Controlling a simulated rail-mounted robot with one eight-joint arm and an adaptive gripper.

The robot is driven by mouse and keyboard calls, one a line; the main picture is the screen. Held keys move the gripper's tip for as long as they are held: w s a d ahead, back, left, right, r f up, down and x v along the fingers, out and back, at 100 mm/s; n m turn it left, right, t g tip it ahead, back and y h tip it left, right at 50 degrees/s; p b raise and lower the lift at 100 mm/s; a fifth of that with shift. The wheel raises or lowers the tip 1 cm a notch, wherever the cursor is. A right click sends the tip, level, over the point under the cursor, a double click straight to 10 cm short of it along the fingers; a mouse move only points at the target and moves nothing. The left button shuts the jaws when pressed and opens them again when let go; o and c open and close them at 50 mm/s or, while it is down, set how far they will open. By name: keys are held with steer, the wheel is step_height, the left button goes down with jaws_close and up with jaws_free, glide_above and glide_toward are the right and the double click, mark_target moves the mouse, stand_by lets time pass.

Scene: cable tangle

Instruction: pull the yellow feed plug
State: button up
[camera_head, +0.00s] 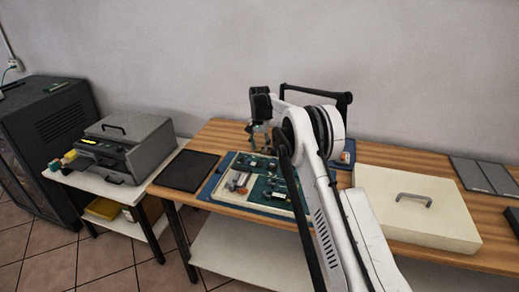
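My gripper (259,143) hangs over the back part of a green circuit board (265,190) on the wooden table. It is dark and small in this view, and I cannot tell whether its fingers are open or shut, or whether they touch anything. The board lies on a blue mat (222,163) and carries several small grey and pale parts. I cannot make out a yellow feed plug or separate cables on the board. My white arm hides the board's right side.
A black pad (187,171) lies left of the mat. A cream case with a handle (418,208) stands at the right, with grey panels (485,176) beyond it. A grey machine (127,146) sits on a white cart at the left, with a small yellow item (70,155) beside it.

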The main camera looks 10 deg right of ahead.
mark_target(259, 149)
step_height(259, 149, up, 11)
stand_by(0.4)
steer(key=s+r+n+t, duration=0.1)
steer(key=s+r, duration=0.4)
steer(key=r, duration=0.2)
steer(key=s+r+t, duration=0.1)
steer(key=s+r, duration=0.3)
steer(key=r, duration=0.3)
steer(key=s+r+n+t, duration=0.1)
steer(key=s+r, duration=0.3)
steer(key=s, duration=0.4)
steer(key=s+r+n+t, duration=0.1)
steer(key=s+r, duration=0.3)
steer(key=s, duration=0.4)
steer(key=s+f+n+t, duration=0.1)
steer(key=s, duration=1.6)
steer(key=s+f+n+t, duration=0.1)
steer(key=s+f, duration=0.3)
steer(key=s, duration=0.3)
steer(key=s+f+t, duration=0.1)
steer(key=s+f, duration=0.4)
steer(key=s, duration=0.3)
steer(key=shift+a+n, duration=0.4)
steer(key=shift+a, duration=0.05)
